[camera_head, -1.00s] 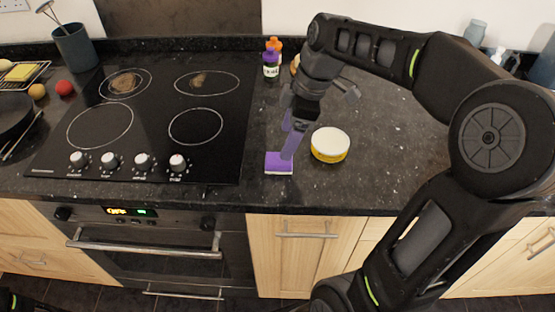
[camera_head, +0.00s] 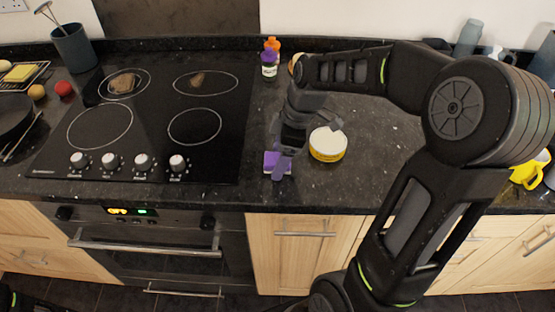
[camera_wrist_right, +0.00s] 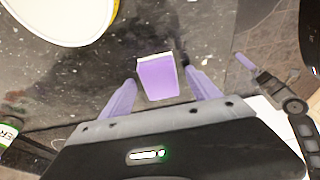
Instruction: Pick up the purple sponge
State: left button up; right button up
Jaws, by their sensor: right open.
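The purple sponge (camera_head: 270,159) lies on the dark granite counter just right of the hob. Part of it is hidden behind a finger of my right gripper in the head view. In the right wrist view the sponge (camera_wrist_right: 157,77) shows its purple face and a pale edge. It sits ahead of and between the two purple-tinted fingers of my right gripper (camera_wrist_right: 161,92). The right gripper (camera_head: 281,168) is open and empty, pointing down over the sponge. Whether the fingers touch the sponge cannot be told.
A yellow-and-white round tub (camera_head: 328,145) stands close right of the gripper. Purple-capped (camera_head: 269,64) and orange-capped bottles stand behind, near the wall. A yellow mug (camera_head: 527,172) is at far right. The black hob (camera_head: 150,125) is to the left. The counter's front edge is near.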

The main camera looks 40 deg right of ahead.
jog(key=shift+c, duration=0.2)
dwell(0.4)
jog(key=c, duration=1.5)
notch_tip(320, 180, up, 10)
jog(key=shift+b, duration=0.4)
jog(key=o, duration=0.9)
jog(key=c, duration=0.7)
